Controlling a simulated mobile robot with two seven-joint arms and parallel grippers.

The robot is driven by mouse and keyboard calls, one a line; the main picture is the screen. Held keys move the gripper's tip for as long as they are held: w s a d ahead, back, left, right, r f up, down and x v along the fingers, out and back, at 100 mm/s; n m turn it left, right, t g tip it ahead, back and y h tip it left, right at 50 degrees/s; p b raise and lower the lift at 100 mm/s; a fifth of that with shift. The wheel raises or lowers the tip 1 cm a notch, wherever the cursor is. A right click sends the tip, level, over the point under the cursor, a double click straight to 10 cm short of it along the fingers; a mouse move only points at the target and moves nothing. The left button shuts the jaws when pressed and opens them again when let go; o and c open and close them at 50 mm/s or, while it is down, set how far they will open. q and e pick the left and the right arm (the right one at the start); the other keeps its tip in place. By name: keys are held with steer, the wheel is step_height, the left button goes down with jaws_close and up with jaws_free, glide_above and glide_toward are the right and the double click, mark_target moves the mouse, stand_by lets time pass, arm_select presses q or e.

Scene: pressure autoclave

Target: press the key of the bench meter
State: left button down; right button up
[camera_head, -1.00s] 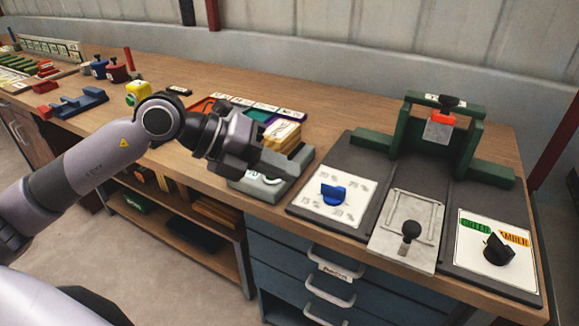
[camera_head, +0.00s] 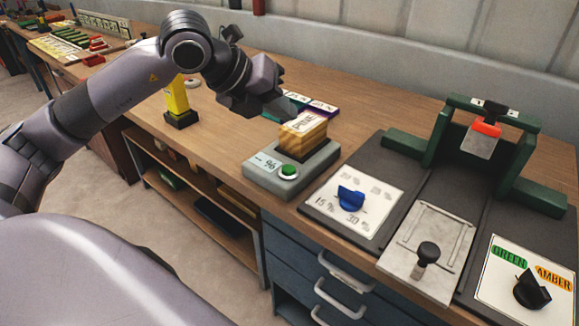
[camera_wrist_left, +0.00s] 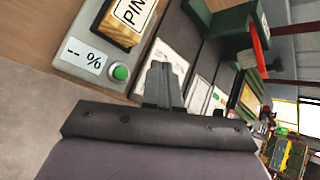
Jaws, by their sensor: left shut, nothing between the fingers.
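The bench meter (camera_head: 262,181) is a grey box near the front edge of the bench, with a "%" label and a wooden block on top. Its green round key (camera_head: 288,171) is uncovered on the front of the meter. In the left wrist view the green key (camera_wrist_left: 120,73) shows left of the fingers, beside the "-- %" label. My left gripper (camera_head: 284,108) is shut and empty, raised above and behind the meter, apart from it. In the left wrist view its fingers (camera_wrist_left: 163,84) are together. My right gripper is not in view.
Right of the meter is a dark panel with a blue knob (camera_head: 351,198), a black-knobbed plate (camera_head: 427,254) and a black knob (camera_head: 532,289). A green frame (camera_head: 441,132) stands behind. A yellow block (camera_head: 178,99) stands left. Drawers are below.

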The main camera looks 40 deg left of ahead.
arm_select(q)
steer(key=shift+f, duration=0.2)
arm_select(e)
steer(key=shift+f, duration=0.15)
arm_select(q)
steer(key=b, duration=0.6)
glide_above(284, 169)
step_height(284, 169, down, 8)
steer(key=shift+r, duration=0.1)
steer(key=shift+f+b, duration=0.35)
steer(key=shift+b, duration=0.05)
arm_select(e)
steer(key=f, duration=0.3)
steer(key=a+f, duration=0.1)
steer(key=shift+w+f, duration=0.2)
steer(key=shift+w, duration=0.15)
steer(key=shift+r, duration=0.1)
arm_select(q)
steer(key=shift+f, duration=0.1)
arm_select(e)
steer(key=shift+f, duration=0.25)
arm_select(q)
steer(key=shift+f+b, duration=0.35)
steer(key=shift+b, duration=0.25)
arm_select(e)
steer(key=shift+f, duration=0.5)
